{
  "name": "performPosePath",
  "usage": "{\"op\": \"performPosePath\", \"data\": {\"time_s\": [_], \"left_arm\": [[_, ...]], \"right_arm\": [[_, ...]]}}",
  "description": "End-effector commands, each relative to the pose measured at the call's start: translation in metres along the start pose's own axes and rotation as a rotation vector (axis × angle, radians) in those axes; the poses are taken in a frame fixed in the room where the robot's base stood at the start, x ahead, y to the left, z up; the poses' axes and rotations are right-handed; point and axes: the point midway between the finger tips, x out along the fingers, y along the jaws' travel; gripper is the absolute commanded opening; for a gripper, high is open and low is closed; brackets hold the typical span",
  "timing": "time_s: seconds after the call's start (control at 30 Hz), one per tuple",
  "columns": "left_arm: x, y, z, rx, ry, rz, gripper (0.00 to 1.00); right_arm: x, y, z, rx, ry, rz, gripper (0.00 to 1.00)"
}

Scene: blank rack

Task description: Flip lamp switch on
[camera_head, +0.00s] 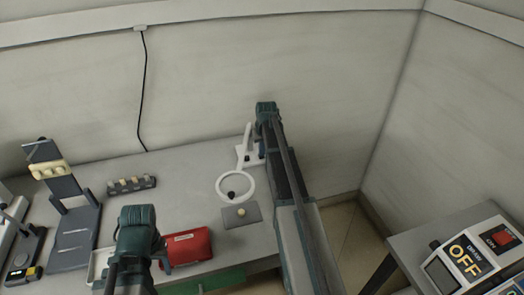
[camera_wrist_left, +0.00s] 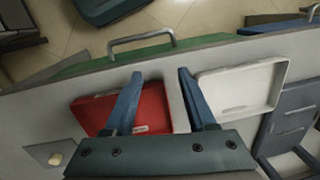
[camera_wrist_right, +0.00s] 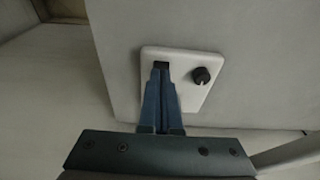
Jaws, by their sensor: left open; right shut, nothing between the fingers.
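The white lamp (camera_head: 241,158) stands towards the back of the table, with a slim stem and a ring head. Its white base plate (camera_wrist_right: 185,100) shows close up in the right wrist view, with a round black knob (camera_wrist_right: 203,76) and a small dark switch (camera_wrist_right: 161,65). My right gripper (camera_wrist_right: 161,70) is shut and empty, its tips at the dark switch and partly covering it. I cannot tell which way the switch is set. My left gripper (camera_wrist_left: 158,73) is open and empty, above the table between the red case (camera_wrist_left: 140,105) and the white tray (camera_wrist_left: 270,90).
A grey plate with a pale knob (camera_head: 241,213) lies in front of the lamp. A dark block with several pale knobs (camera_head: 132,185) and a dark stand (camera_head: 75,215) are further left. A panel marked OFF (camera_head: 465,258) is at the right. The table middle is mostly clear.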

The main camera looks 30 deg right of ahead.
Motion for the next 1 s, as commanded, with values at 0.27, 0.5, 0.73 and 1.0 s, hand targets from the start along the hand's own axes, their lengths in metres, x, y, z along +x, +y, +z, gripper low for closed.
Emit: {"op": "performPosePath", "data": {"time_s": [0.27, 0.5, 0.73, 1.0], "left_arm": [[0.004, 0.000, 0.000, 0.000, 0.000, 0.000, 0.56], [0.016, 0.002, -0.001, 0.000, 0.000, 0.000, 0.56], [0.014, 0.001, -0.001, 0.000, 0.000, 0.000, 0.56], [0.011, 0.001, -0.001, 0.000, 0.000, 0.000, 0.56]], "right_arm": [[0.004, 0.000, 0.002, 0.000, 0.000, 0.000, 0.00], [0.011, -0.001, 0.010, 0.000, 0.049, -0.001, 0.00], [0.009, 0.000, 0.006, -0.001, 0.072, -0.001, 0.00], [0.008, 0.000, -0.002, -0.001, 0.072, -0.001, 0.00]]}}
